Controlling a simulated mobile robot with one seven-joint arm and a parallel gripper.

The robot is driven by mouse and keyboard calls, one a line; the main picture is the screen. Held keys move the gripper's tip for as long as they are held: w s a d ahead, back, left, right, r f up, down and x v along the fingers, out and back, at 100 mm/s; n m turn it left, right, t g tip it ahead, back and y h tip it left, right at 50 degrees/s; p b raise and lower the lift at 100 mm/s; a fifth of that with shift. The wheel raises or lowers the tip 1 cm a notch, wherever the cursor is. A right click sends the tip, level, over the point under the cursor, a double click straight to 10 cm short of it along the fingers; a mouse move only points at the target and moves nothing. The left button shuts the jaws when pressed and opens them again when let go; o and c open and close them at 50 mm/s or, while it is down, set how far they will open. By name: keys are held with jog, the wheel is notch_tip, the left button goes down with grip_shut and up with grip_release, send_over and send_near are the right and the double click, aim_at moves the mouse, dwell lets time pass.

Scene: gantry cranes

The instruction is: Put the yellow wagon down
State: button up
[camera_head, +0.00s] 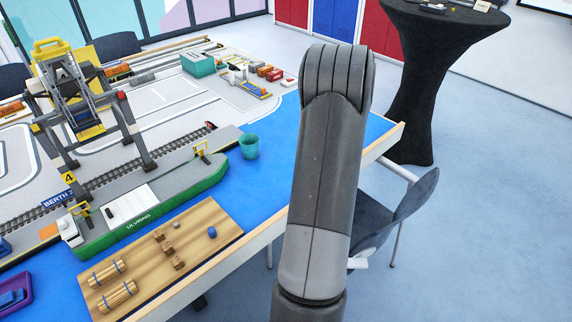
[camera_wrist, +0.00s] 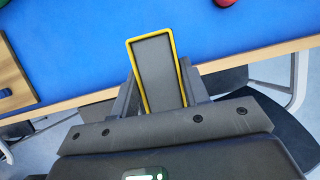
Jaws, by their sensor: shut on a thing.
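The yellow wagon (camera_wrist: 154,68) shows in the wrist view as a narrow, open tray with a yellow rim and a dark grey inside. My gripper (camera_wrist: 160,94) is shut on it, with a dark finger along each long side. The wagon is over the table's edge strip, its far end over the blue table top. How high it is above the table I cannot tell. In the head view my arm stands in front, and the gripper and wagon are hidden.
The blue table top (camera_wrist: 85,50) is bare ahead of the wagon. A wooden board (camera_head: 200,222) with small loads, a green ship (camera_head: 158,205), a teal cup (camera_head: 249,146) and a gantry crane (camera_head: 122,112) stand left. A chair (camera_head: 405,200) is beside the table.

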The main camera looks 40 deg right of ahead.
jog(key=w+a+n+g+y, duration=0.1)
jog(key=w+a+n+y, duration=0.25)
jog(key=a+n, duration=0.8)
jog(key=w+a+f, duration=0.2)
jog(key=w+a, duration=0.1)
jog(key=w+a+f+m, duration=0.1)
jog(key=w+a+f, duration=0.1)
jog(key=w+a, duration=0.1)
jog(key=w+a+f+m, duration=0.1)
jog(key=w+a+f, duration=0.1)
jog(key=w+a, duration=0.1)
jog(key=shift+w+f, duration=0.2)
jog(key=shift+w, duration=0.45)
jog(key=shift+w+a+f, duration=0.1)
jog(key=shift+w+f, duration=0.05)
jog(key=shift+f, duration=1.95)
jog(key=shift+f, duration=0.1)
jog(key=o, duration=1)
